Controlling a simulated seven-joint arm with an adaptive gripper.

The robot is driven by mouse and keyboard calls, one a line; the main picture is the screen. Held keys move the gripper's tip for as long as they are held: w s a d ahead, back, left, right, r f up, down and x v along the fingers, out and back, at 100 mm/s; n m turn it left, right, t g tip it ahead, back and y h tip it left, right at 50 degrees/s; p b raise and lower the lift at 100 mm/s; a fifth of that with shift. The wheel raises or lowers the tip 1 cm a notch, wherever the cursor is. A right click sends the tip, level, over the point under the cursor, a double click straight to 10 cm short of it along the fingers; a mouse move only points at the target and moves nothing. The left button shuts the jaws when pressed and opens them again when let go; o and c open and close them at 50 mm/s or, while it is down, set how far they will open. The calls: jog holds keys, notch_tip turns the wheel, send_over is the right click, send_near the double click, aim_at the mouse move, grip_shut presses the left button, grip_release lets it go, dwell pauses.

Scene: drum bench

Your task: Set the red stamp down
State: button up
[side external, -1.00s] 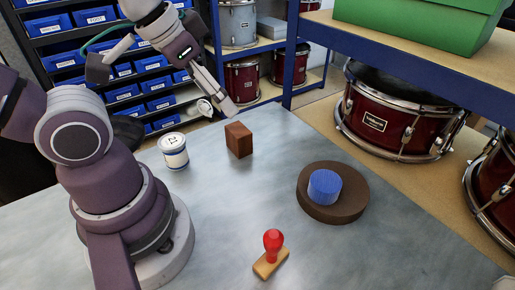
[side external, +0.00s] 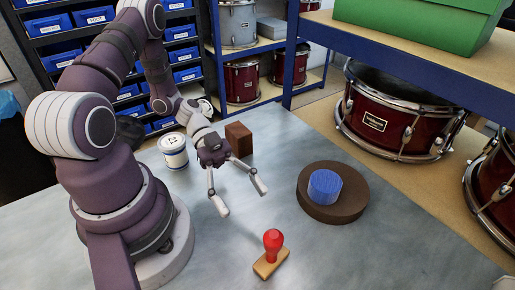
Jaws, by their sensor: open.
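The red stamp (side external: 273,243) has a red knob handle on a tan wooden base. It stands upright on the grey table near the front middle in the side external view. My gripper (side external: 241,200) is open and empty, with its fingers spread, above the table. It is behind and to the left of the stamp in the picture, apart from it.
A round brown pad (side external: 343,208) with a blue cylinder (side external: 324,186) on it lies to the right. A brown block (side external: 239,139) and a white-and-blue tin (side external: 173,151) stand behind my gripper. The table's front right is clear.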

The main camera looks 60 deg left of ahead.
aim_at(273, 242)
jog(key=x, duration=0.8)
jog(key=shift+w+d, duration=0.1)
jog(key=shift+d, duration=0.15)
grip_shut()
